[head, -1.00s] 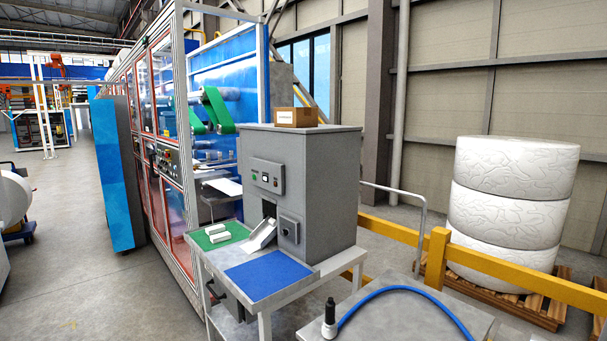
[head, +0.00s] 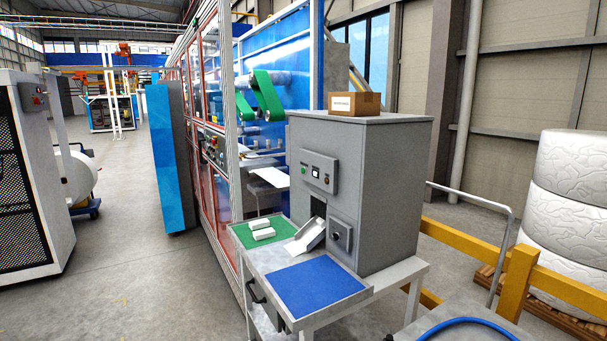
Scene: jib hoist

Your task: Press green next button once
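A grey box-shaped machine (head: 378,185) stands on a grey table right of the middle. Its front carries a small control panel (head: 318,173) with a green button (head: 304,169), a small lit display (head: 316,171) and a dark reddish button at the right. A second small box with a dark round knob (head: 340,234) sits lower on the front. A chute (head: 308,236) comes out of an opening beside it. Neither of my grippers shows in the head view.
The table bears a green mat (head: 243,233) with white blocks (head: 262,229) and a blue mat (head: 308,285). A cardboard box (head: 354,103) sits on the machine. A yellow rail (head: 450,234) runs at the right. Open floor (head: 150,290) lies to the left.

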